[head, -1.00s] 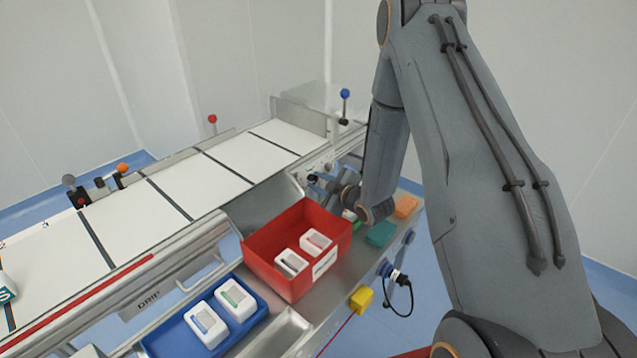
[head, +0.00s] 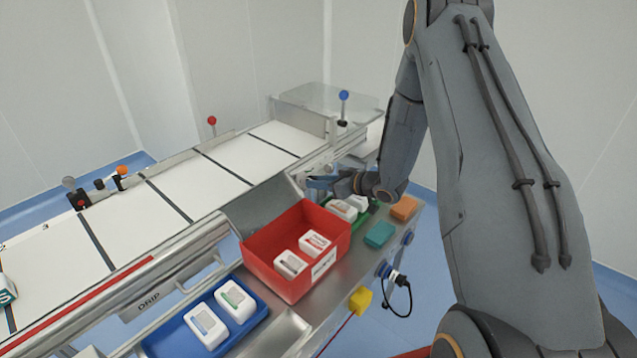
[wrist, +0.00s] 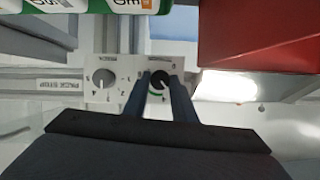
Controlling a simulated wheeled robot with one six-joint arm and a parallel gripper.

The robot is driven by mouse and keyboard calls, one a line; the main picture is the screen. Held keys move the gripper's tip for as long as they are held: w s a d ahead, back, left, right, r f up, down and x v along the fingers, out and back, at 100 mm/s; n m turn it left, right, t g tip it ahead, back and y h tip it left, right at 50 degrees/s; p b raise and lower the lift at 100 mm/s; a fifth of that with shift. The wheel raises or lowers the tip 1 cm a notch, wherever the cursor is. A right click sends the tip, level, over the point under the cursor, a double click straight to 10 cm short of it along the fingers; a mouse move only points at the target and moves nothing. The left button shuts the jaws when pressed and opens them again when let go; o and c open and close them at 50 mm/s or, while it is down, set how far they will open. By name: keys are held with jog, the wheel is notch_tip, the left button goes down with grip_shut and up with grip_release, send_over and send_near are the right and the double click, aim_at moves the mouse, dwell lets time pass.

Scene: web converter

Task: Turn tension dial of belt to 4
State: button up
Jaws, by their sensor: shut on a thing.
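A black dial knob (wrist: 160,82) sits on a white panel (wrist: 127,74) in the wrist view, with numerals and a green arc around it. Its small label is too blurred to read. My gripper (wrist: 165,82) has its two blue fingers on either side of the black knob and is shut on it. A grey knob (wrist: 104,79) with its own numerals is on the same panel, to the left and apart from the fingers. In the head view my gripper (head: 314,183) is at the machine's side below the belt (head: 225,165), and the knob is hidden there.
A red bin (head: 275,275) with white packs stands close to my gripper. A green tray (head: 364,216) with white packs lies beneath my wrist. A blue tray (head: 252,325), teal block (head: 379,235) and orange block (head: 404,207) lie on the shelf.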

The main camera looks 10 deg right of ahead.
jog(key=shift+w+d+m+g+y, duration=0.15)
jog(key=shift+m+g+y, duration=0.5)
jog(key=shift+m, duration=0.85)
jog(key=shift+y, duration=0.35)
jog(key=o, duration=1)
jog(key=shift+o, duration=0.2)
jog(key=shift+d+b, duration=0.1)
jog(key=shift+b, duration=0.2)
jog(key=b+v, duration=0.1)
jog(key=v, duration=0.6)
jog(key=shift+s+d+b, duration=0.15)
jog(key=shift+s+b, duration=0.15)
jog(key=shift+r, duration=0.15)
